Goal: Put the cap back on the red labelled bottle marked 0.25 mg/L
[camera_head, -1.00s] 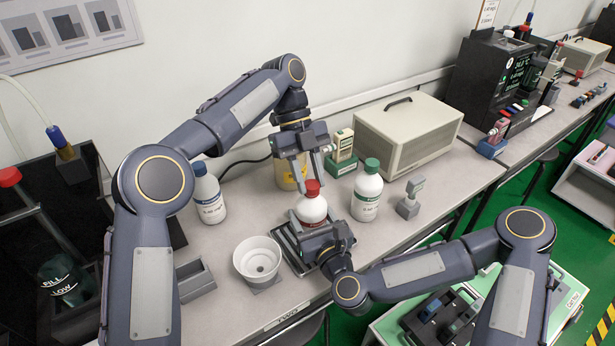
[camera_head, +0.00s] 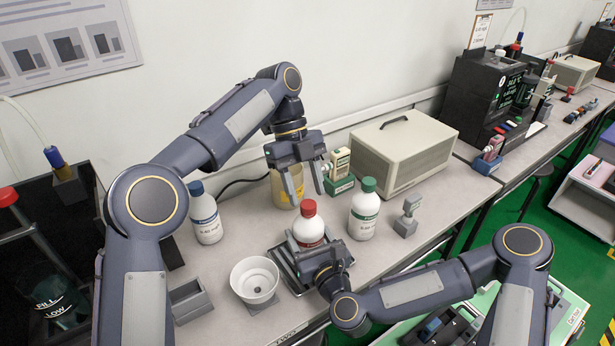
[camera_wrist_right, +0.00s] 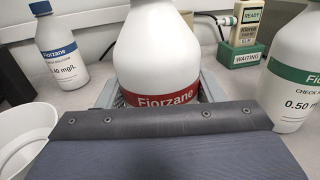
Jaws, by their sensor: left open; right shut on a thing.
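The red labelled bottle (camera_head: 308,228) stands upright on a dark tray (camera_head: 286,272) with its red cap (camera_head: 309,208) sitting on its neck; whether the cap is tight I cannot tell. In the right wrist view its white body and red "Fiorzane" label (camera_wrist_right: 165,97) fill the middle, with its top out of frame. My right gripper (camera_head: 318,254) is shut on the bottle low at its front; its fingers are mostly hidden. My left gripper (camera_head: 308,190) is open and empty, above and behind the cap, apart from it.
A blue-capped bottle (camera_head: 206,217) stands left and a green-capped bottle (camera_head: 364,214) right. A white cup (camera_head: 254,281) stands front left. Behind are a yellowish container (camera_head: 283,188), a green-based handheld tester (camera_head: 340,172) and a beige case (camera_head: 405,150). A small grey stand (camera_head: 406,222) is at right.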

